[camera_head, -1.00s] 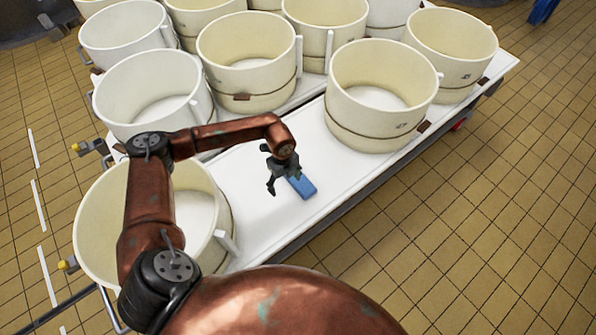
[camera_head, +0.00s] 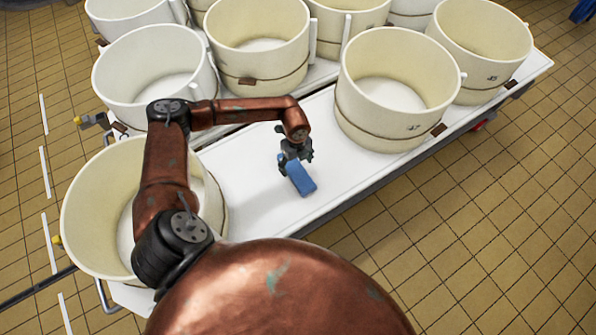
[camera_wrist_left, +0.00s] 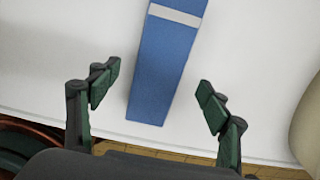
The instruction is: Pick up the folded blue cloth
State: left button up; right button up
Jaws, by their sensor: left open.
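The folded blue cloth (camera_head: 301,180) lies on the white table (camera_head: 345,172), in the bare stretch between the cream vats. In the left wrist view the cloth (camera_wrist_left: 165,65) is a long blue strip with a pale band across it, running out of the top of the picture. My left gripper (camera_head: 295,156) is at the cloth's far end in the head view. In the wrist view my left gripper (camera_wrist_left: 158,92) is open, one finger on each side of the cloth's near end, both apart from it. My right gripper is not in view.
A large cream vat (camera_head: 398,90) stands to the right of the cloth. Another vat (camera_head: 95,215) stands to the left, partly behind my left arm. Several more vats fill the back. The table's front edge is close to the cloth, with tiled floor (camera_head: 480,210) beyond.

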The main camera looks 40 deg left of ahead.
aim_at(297, 170)
pick_arm(q)
notch_tip(297, 170, down, 3)
jog(key=shift+s+b, duration=0.15)
jog(key=shift+b, duration=0.2)
jog(key=shift+f, duration=0.1)
jog(key=c, duration=1.4)
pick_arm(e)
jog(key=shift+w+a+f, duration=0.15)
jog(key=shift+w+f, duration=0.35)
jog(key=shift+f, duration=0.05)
